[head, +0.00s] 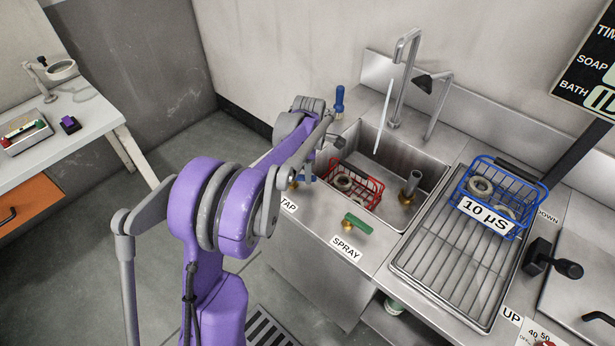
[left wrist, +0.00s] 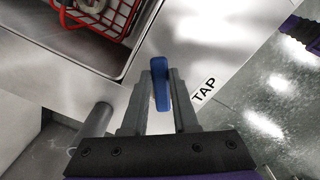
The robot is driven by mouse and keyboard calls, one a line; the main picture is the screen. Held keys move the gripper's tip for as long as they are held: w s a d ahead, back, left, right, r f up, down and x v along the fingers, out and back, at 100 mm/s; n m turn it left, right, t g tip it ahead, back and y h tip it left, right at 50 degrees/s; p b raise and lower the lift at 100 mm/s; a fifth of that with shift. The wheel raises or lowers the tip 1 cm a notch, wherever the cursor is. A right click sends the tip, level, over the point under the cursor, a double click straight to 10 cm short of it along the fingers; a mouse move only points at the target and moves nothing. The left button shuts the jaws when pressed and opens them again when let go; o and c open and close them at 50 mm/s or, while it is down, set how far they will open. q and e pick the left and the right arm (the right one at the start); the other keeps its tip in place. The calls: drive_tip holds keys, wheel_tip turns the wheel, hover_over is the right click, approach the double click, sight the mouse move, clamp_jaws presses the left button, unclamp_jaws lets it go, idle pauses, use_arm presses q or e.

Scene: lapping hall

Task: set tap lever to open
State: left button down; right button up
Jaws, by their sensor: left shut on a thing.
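The blue tap lever (left wrist: 161,84) stands between the fingers of my left gripper (left wrist: 161,92) in the left wrist view, beside the TAP label (left wrist: 204,90). The gripper is shut on it. In the head view my left arm reaches over the counter's front left corner and hides most of the lever; the TAP label (head: 288,204) shows below. A tall grey spout (head: 406,75) stands behind the sink. A pale, thin streak (head: 384,116), like a water stream, hangs below its mouth into the sink. My right gripper is not in view.
The sink (head: 413,160) holds a red basket (head: 368,197) with ring parts and an upright drain pipe (head: 410,186). A green spray lever (head: 357,223) sits on the front counter. A blue basket (head: 517,177) stands on the rack (head: 440,262). A blue handle (head: 339,101) stands behind the sink.

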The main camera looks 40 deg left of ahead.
use_arm(q)
drive_tip(key=n, duration=0.2)
drive_tip(key=w+a+n, duration=0.1)
drive_tip(key=a+n, duration=0.1)
drive_tip(key=n, duration=0.1)
drive_tip(key=shift+w+n+b, duration=0.3)
drive_tip(key=shift+w+b, duration=0.05)
drive_tip(key=shift+b, duration=0.05)
drive_tip(key=shift+w+a+n+b, duration=0.15)
drive_tip(key=shift+a+n, duration=0.35)
drive_tip(key=shift+n, duration=0.75)
drive_tip(key=shift+w+a+n+b, duration=0.15)
drive_tip(key=shift+a+n, duration=0.3)
drive_tip(key=shift+n, duration=0.8)
drive_tip(key=c, duration=0.7)
unclamp_jaws()
wheel_tip(320, 180, up, 11)
drive_tip(key=shift+f+p, duration=0.1)
drive_tip(key=shift+p, duration=0.25)
